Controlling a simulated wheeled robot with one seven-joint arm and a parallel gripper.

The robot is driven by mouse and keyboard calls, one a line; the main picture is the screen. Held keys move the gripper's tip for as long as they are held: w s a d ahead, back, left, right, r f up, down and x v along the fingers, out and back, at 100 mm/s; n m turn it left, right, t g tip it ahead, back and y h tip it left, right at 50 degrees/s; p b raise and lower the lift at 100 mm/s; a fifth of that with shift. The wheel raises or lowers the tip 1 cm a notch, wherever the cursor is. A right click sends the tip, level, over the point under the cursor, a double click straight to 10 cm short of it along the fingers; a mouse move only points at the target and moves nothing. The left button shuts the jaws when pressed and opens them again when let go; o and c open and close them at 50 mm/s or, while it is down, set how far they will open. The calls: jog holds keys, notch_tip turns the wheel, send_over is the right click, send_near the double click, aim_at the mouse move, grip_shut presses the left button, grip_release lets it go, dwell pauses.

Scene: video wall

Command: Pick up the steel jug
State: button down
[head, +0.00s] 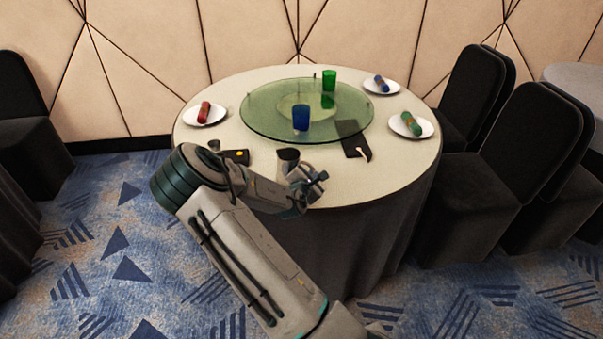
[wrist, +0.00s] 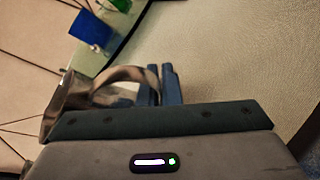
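The steel jug (head: 288,158) stands near the front edge of the round table, partly hidden behind my arm in the head view. In the wrist view the shiny jug (wrist: 66,98) lies left of my fingers, with its curved handle (wrist: 122,73) towards them. My gripper (head: 316,184) is at the table's front edge, just right of the jug. In the wrist view the blue fingers of my gripper (wrist: 168,84) appear close together at the outer side of the handle. I cannot tell whether they grip it.
A dark folder (head: 352,138) lies right of the jug, a small dark item (head: 236,157) left. Black chairs (head: 513,140) stand at right.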

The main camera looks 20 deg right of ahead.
jog(key=shift+r, duration=0.85)
notch_tip(320, 180, up, 3)
jog(key=shift+s+d+f, duration=0.1)
jog(key=shift+d+f, duration=0.05)
jog(key=shift+f, duration=0.05)
jog(key=s+d+r, duration=0.6)
jog(key=d, duration=0.3)
jog(key=shift+d+r+b, duration=0.15)
jog(key=shift+r+b, duration=0.1)
jog(key=shift+b, duration=0.05)
dwell(1.4)
